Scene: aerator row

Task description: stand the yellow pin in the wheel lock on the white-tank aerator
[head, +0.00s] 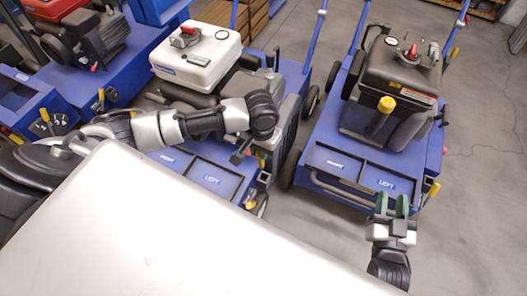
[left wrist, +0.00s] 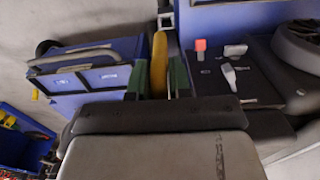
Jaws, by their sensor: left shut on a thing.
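The white-tank aerator (head: 210,58) stands left of centre in the head view, with a blue deck and dark wheels. My left arm reaches across it, and its gripper is hidden behind the wrist there. In the left wrist view my left gripper (left wrist: 156,78) has its green fingers shut on the yellow pin (left wrist: 158,62). The pin's far end is beside a dark upright part. I cannot make out the wheel lock or whether the pin touches it. My right gripper (head: 393,205) is open and empty, in front of the black-tank aerator.
The black-tank aerator (head: 400,75) stands at right, with a yellow cap on its tank. Another blue machine (head: 50,88) is at far left. A red-orange part (left wrist: 200,48) shows near grey levers in the left wrist view. Grey floor (head: 480,200) is open at right.

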